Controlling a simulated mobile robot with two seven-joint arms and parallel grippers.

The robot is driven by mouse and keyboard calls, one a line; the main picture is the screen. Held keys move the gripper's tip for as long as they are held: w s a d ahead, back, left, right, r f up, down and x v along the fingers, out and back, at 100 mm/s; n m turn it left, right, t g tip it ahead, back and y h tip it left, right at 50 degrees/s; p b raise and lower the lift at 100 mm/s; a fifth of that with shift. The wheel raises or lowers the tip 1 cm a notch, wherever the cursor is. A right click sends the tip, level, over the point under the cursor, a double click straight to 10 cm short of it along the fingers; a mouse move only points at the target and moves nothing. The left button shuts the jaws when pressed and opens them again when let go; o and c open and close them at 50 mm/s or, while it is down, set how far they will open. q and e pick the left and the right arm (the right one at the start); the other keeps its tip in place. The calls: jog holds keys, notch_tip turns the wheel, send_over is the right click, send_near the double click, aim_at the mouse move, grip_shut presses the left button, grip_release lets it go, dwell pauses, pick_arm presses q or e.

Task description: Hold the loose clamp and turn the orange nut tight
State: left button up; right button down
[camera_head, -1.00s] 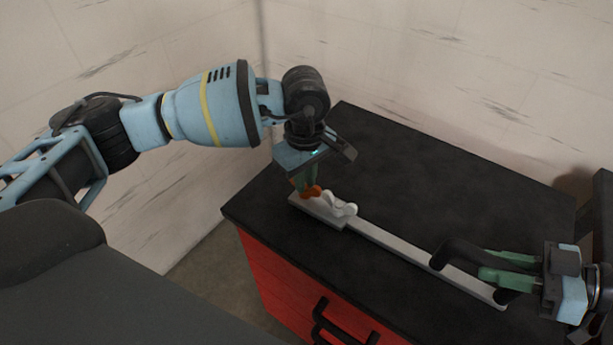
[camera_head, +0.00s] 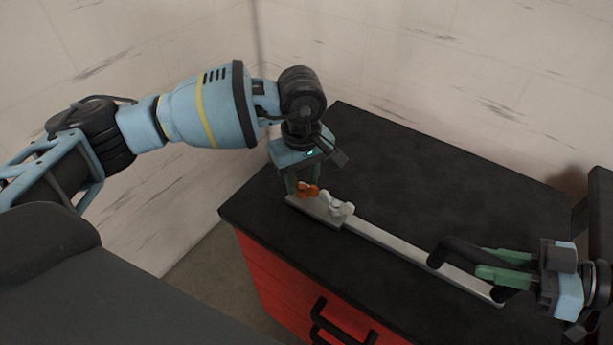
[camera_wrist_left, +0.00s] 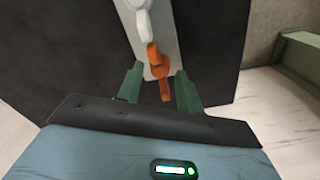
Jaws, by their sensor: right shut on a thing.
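The clamp appears as a long pale grey bar (camera_head: 400,250) lying along the black bench top, with a thicker block at its left end. An orange wing nut (camera_head: 307,189) sits on that block, beside a white wing nut (camera_head: 337,203). The orange nut also shows in the left wrist view (camera_wrist_left: 158,66). My left gripper (camera_head: 304,184) points down at the orange nut, its green fingers apart on either side of it. My right gripper (camera_head: 490,263) is shut on a black bent handle (camera_head: 455,246) at the bar's right end. The exact grip is partly hidden.
The black bench top (camera_head: 420,170) is clear behind the bar. The bench has a red front (camera_head: 265,275) with a black drawer handle (camera_head: 325,320). Pale walls (camera_head: 440,70) stand behind and to the left.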

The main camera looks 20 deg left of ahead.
aim_at(302, 187)
pick_arm(q)
notch_tip(302, 187, up, 12)
dwell(0.6)
pick_arm(e)
jog(key=c, duration=1.1)
grip_release()
jog(key=v, duration=1.2)
